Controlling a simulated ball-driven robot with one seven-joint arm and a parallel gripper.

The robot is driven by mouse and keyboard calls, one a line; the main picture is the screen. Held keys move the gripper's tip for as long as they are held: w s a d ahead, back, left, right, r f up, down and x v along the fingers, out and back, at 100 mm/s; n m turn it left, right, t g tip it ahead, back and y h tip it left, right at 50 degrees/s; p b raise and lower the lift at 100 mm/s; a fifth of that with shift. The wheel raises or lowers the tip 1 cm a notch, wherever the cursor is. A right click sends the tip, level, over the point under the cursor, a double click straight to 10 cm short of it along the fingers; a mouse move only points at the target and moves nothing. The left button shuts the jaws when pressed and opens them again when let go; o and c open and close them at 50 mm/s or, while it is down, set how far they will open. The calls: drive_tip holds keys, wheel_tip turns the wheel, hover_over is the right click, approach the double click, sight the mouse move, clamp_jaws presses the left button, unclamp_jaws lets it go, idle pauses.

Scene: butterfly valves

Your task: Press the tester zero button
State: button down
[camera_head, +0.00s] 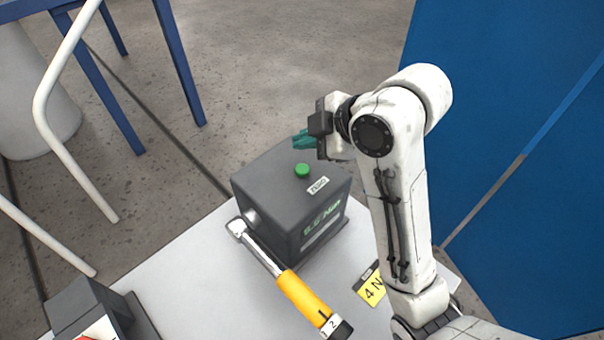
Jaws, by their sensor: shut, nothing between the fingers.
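The tester (290,204) is a dark grey box on a light table, with a green readout on its front that seems to read 5.5 Nm. The round green zero button (302,170) stands on its top face, beside a white label reading ZERO (319,186). My gripper (301,141) has teal fingertips and is shut and empty. In the picture it lies just above and beyond the button, over the tester's far top edge. I cannot tell its exact height over the box. The button is fully visible.
A torque wrench (290,281) with a yellow handle lies against the tester's front left. A yellow tag (371,287) lies right of it. Another dark device (88,310) stands at the lower left. A blue panel (520,130) rises at the right; white rails (52,80) stand left.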

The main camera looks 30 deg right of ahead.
sight(306, 171)
drive_tip(key=shift+f+b, duration=1.05)
drive_tip(key=shift+f, duration=0.95)
drive_tip(key=shift+f, duration=0.1)
idle(0.3)
drive_tip(key=shift+f, duration=0.3)
drive_tip(key=shift+f+b, duration=0.35)
drive_tip(key=shift+f, duration=0.15)
idle(0.7)
drive_tip(key=shift+r, duration=0.15)
drive_tip(key=shift+r+p, duration=0.75)
drive_tip(key=shift+p, duration=0.15)
wheel_tip(306, 171, up, 5)
drive_tip(key=p, duration=0.5)
drive_tip(key=shift+r, duration=0.1)
